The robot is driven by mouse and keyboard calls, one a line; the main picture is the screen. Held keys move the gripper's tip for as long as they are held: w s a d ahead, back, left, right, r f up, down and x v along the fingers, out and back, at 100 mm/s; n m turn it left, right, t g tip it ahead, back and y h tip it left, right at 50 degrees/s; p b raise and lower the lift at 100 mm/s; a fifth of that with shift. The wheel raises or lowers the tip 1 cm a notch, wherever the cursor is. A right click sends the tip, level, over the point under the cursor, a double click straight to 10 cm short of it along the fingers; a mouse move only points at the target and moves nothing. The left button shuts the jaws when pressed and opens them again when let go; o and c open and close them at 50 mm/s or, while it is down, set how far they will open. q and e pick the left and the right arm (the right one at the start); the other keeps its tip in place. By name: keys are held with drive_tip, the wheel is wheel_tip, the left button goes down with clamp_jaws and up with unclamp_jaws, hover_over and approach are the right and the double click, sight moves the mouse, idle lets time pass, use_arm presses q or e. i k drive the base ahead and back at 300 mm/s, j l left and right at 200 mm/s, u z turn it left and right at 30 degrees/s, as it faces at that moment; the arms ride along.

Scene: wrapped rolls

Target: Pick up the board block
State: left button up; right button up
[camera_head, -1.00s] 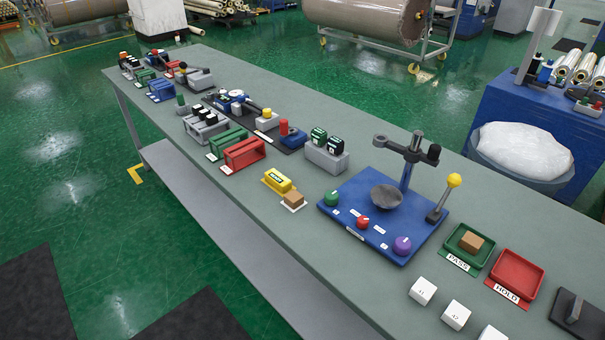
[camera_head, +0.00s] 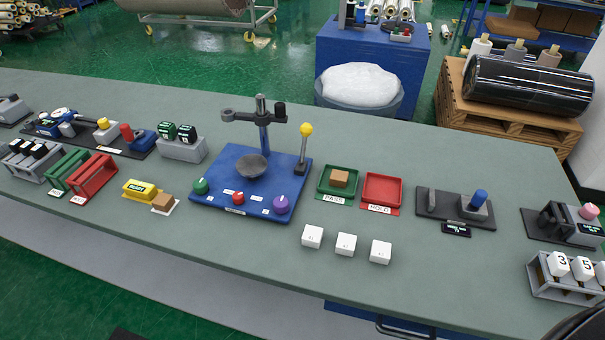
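No block is marked as the board block in a way I can read. One small brown block (camera_head: 162,201) sits on a white card at the front of the bench, right of the yellow READY block. Another brown block (camera_head: 340,178) lies inside the green PASS tray (camera_head: 323,188). Neither of my grippers shows in the head view, so I cannot see what they hold. A dark rounded shape cuts into the bottom right corner; I cannot tell what it is.
The blue test stand (camera_head: 222,198) with knobs, a dish and a yellow-topped lever stands between the brown blocks. The red HOLD tray (camera_head: 382,189) is beside the green one. White cubes (camera_head: 346,244) stand in front. The bench (camera_head: 240,255) is clear along its front middle.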

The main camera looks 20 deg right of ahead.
sight(164, 202)
drive_tip(key=k+z, duration=0.15)
drive_tip(key=z, duration=1)
drive_tip(key=j+u, duration=0.2)
drive_tip(key=u, duration=1.3)
drive_tip(key=i+j, duration=0.25)
drive_tip(key=j, duration=0.2)
drive_tip(key=i+j+u, duration=0.1)
drive_tip(key=i+j, duration=0.2)
drive_tip(key=j, duration=0.15)
